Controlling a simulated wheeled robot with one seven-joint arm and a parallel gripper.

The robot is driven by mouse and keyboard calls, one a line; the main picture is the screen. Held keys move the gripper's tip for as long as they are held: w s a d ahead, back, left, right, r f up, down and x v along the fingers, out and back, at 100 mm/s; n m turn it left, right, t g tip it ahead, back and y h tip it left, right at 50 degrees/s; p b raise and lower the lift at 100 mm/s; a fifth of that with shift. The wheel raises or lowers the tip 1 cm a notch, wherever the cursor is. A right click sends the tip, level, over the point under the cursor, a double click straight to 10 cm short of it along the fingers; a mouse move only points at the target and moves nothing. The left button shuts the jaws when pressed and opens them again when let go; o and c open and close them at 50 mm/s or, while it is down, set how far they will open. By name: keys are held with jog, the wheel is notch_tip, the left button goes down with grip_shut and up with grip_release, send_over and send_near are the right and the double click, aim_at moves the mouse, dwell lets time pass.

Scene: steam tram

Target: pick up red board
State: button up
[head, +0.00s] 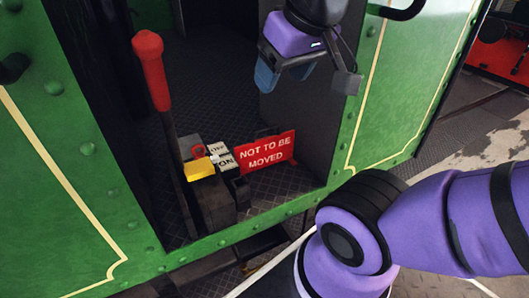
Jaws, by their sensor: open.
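The red board (267,150) bears the white words "NOT TO BE MOVED". It stands tilted on the dark patterned floor inside the tram doorway, beside a small block with "ON" labels. My gripper (305,80) is above the board and a little to its right, apart from it. It is open and empty, with blue finger pads. My purple arm (430,220) fills the lower right.
A lever with a red handle (150,70) rises left of the board. A yellow piece (199,168) and the labelled block (222,155) sit between them. Green riveted panels (65,150) frame the doorway on both sides.

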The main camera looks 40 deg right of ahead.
jog(key=c, duration=0.3)
jog(key=shift+w, duration=0.2)
jog(key=shift+c, duration=0.6)
jog(key=m+g, duration=0.5)
jog(key=m, duration=1.5)
send_over(266, 138)
jog(key=f, duration=1.9)
jog(key=shift+a+f, duration=0.2)
jog(key=shift+a, duration=0.15)
jog(key=shift+w+d+f, duration=0.2)
jog(key=shift+d+f, duration=0.1)
jog(key=shift+f, duration=0.25)
jog(key=shift+s+f, duration=0.15)
jog(key=shift+f, duration=5.2)
